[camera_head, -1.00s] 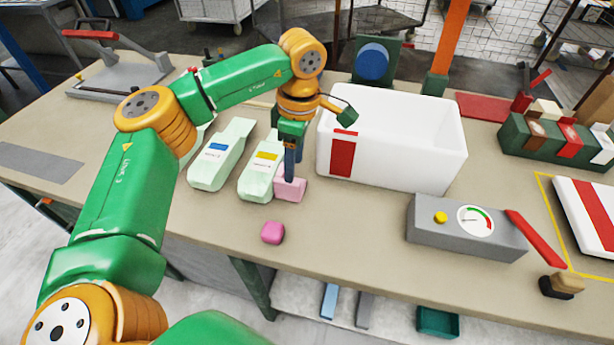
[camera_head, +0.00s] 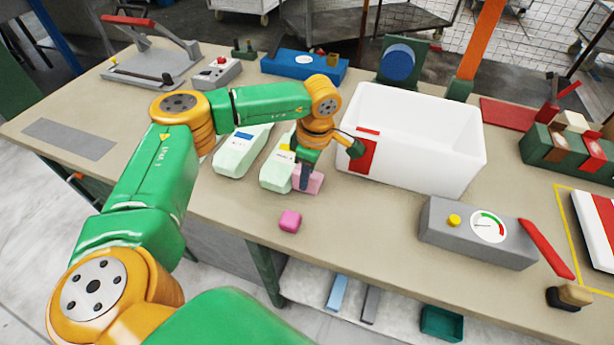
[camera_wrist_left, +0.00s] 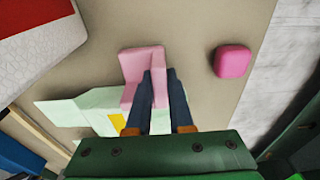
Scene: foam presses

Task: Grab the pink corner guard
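The pink corner guard (camera_head: 313,182) is a pale pink angled piece on the workbench, beside the front end of a pale green foam piece with a yellow label (camera_head: 277,170). In the left wrist view the corner guard (camera_wrist_left: 133,64) shows one wall between my fingers and another part to their left. My left gripper (camera_head: 304,186) points down at it, and in the wrist view the gripper (camera_wrist_left: 160,78) has its dark fingers on either side of that wall, with no clear gap visible. The guard seems still on the bench. My right gripper is out of view.
A brighter pink block (camera_head: 290,221) lies nearer the bench edge. A white bin (camera_head: 415,145) with a red panel stands close on the right. A second green foam piece (camera_head: 240,152) lies left. A grey gauge box (camera_head: 475,235) stands at front right.

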